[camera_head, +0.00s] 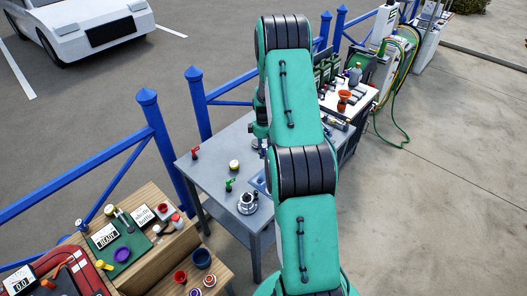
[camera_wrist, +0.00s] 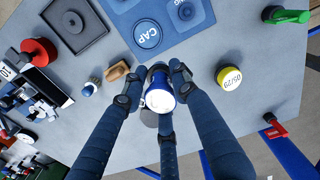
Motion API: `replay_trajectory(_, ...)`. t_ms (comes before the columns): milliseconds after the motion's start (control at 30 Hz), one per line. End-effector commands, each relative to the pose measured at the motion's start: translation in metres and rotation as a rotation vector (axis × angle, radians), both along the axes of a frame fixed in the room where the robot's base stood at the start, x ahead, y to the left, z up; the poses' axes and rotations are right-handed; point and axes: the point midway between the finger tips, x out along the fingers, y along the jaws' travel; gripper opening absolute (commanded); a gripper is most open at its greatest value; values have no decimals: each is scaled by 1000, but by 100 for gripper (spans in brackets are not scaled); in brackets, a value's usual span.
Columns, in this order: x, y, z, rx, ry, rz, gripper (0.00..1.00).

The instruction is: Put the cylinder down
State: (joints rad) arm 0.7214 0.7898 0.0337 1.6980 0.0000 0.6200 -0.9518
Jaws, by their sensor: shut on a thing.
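The cylinder (camera_wrist: 159,99) has a dark blue side and a pale, shiny round end facing the camera in the wrist view. My gripper (camera_wrist: 160,84) is shut on it, with dark blue fingers around its sides. Below them is the grey table top (camera_wrist: 205,112); I cannot tell whether the cylinder touches it. A blue mat (camera_wrist: 120,12) with a round spot marked CAP lies just beyond the cylinder.
A yellow-sided round container (camera_wrist: 229,76) stands to the right. Green (camera_wrist: 287,15) and red (camera_wrist: 275,130) valve-like parts are farther right. A small blue-and-white bottle (camera_wrist: 90,88), a wooden-topped item (camera_wrist: 118,70) and a dark square tray (camera_wrist: 75,25) lie left.

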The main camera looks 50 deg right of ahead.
Motion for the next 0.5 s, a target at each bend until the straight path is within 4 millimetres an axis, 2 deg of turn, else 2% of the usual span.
replay_trajectory(500,-3,1,-2,0,0,-28,0)
